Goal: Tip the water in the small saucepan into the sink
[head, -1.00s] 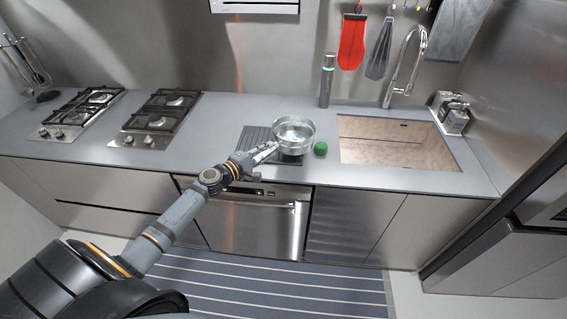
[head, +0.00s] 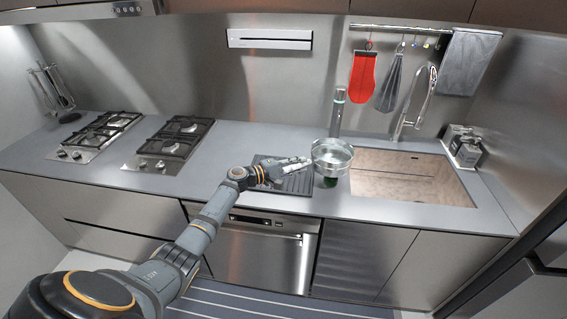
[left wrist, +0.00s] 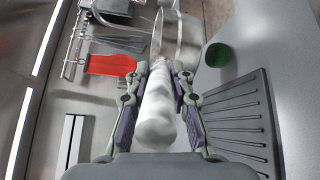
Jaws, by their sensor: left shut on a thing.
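The small saucepan (head: 332,155) is a shiny, see-through-looking pan held up above the counter, close to the left edge of the sink (head: 409,177). My left gripper (head: 290,168) is shut on its pale handle, which runs between the fingers (left wrist: 158,105) in the left wrist view. The pan's round body (left wrist: 178,38) is beyond the fingertips there. The pan looks about level in the head view. The water inside cannot be made out clearly. The sink basin is brownish and looks empty. My right gripper is not in view.
A green round thing (left wrist: 218,55) stands on the counter below the pan. A dark ribbed mat (head: 290,181) lies left of it. A dark bottle (head: 337,112) and the tall faucet (head: 413,103) stand behind. Two gas hobs (head: 168,146) are at left.

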